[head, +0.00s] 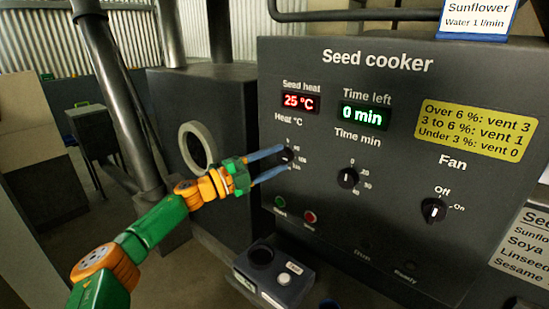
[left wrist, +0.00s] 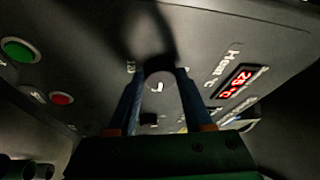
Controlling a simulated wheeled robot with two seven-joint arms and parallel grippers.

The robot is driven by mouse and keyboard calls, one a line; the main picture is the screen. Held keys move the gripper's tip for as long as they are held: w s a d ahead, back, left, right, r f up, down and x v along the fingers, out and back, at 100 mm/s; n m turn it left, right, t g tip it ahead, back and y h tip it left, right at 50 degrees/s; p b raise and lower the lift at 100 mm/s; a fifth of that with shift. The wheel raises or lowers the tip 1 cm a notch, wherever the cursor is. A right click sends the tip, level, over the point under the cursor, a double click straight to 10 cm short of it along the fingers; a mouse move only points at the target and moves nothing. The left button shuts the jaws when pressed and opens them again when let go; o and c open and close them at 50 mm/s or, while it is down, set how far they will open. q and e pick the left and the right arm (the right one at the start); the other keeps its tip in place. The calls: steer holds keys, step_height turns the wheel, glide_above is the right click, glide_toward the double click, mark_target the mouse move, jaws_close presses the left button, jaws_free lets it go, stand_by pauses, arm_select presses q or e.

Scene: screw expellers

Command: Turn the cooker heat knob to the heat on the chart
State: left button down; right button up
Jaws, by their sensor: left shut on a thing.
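The Heat °C knob (head: 286,156) is a dark round knob on the Seed cooker panel (head: 390,100), below the red display (head: 300,102) that reads 25 °C. My left gripper (head: 284,160) is shut on this knob, with its blue fingers on either side of it. In the left wrist view the knob (left wrist: 158,86) sits between the two fingertips. Its pointer direction is hard to tell. A chart (head: 522,240) at the lower right lists Soya, Linseed and Sesame, but its edge cuts off the values. My right gripper is not in view.
The Time min knob (head: 347,178) and Fan knob (head: 433,210) are to the right. A green button (head: 280,202) and red button (head: 310,217) lie just below the heat knob. A small dark device (head: 273,275) stands below the panel. A yellow vent label (head: 477,130) is at the upper right.

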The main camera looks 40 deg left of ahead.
arm_select(q)
steer(key=shift+r+m, duration=0.2)
steer(key=shift+m, duration=0.2)
steer(key=shift+c, duration=2.2)
jaws_free()
steer(key=shift+o, duration=0.6)
steer(key=shift+w+f, duration=0.15)
steer(key=shift+s+a+f+b, duration=0.2)
steer(key=shift+s+f+b, duration=0.05)
steer(key=shift+s+b, duration=0.05)
steer(key=r+b+v, duration=0.1)
steer(key=b+v, duration=0.5)
steer(key=shift+s+f+b, duration=0.2)
steer(key=shift+f+b, duration=0.05)
steer(key=shift+b, duration=0.05)
